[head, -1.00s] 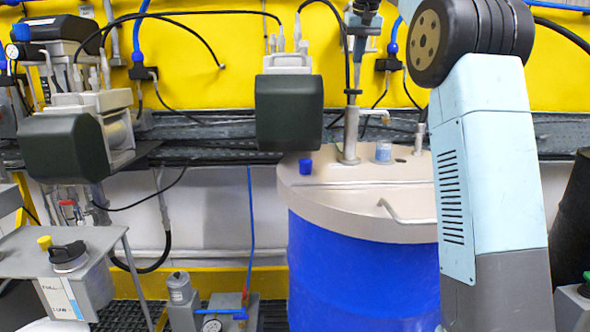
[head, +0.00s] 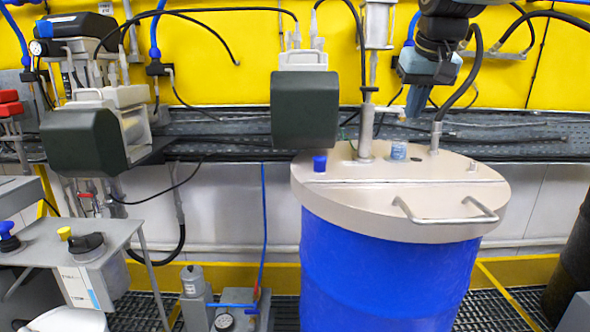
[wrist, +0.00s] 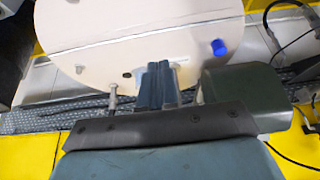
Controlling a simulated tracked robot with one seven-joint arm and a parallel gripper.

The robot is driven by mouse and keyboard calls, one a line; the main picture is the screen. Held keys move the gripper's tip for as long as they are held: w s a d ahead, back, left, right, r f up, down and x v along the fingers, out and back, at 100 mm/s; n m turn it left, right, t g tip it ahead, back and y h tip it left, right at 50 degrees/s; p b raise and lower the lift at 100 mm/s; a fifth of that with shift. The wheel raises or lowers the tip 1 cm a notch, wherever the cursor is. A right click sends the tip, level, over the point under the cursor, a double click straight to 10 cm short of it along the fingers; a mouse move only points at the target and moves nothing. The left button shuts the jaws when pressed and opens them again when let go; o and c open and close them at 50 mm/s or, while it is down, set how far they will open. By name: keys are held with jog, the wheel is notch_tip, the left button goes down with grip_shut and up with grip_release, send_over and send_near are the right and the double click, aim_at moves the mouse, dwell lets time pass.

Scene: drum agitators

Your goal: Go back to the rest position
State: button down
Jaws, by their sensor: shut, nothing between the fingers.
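My gripper (head: 417,97) is at the upper right in the head view, above the back part of the drum lid and pointing down. In the wrist view its two fingers (wrist: 158,84) are together at the middle, with nothing between them. They overlap the lid in that view, and I see no contact. The blue drum (head: 385,270) has a beige lid (head: 350,180) with a metal handle (head: 448,213). A small blue cap (head: 320,163) stands on the lid's left part and also shows in the wrist view (wrist: 219,47).
A vertical agitator pipe (head: 367,125) rises from the lid. A dark green motor box (head: 305,110) hangs left of it, and another (head: 85,143) is farther left. A grey stand (head: 70,250) is at the left. A dark drum (head: 572,265) is at the right edge.

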jog(key=s+f, duration=1.6)
jog(key=f, duration=0.1)
jog(key=shift+s+f, duration=0.15)
jog(key=shift+s, duration=0.15)
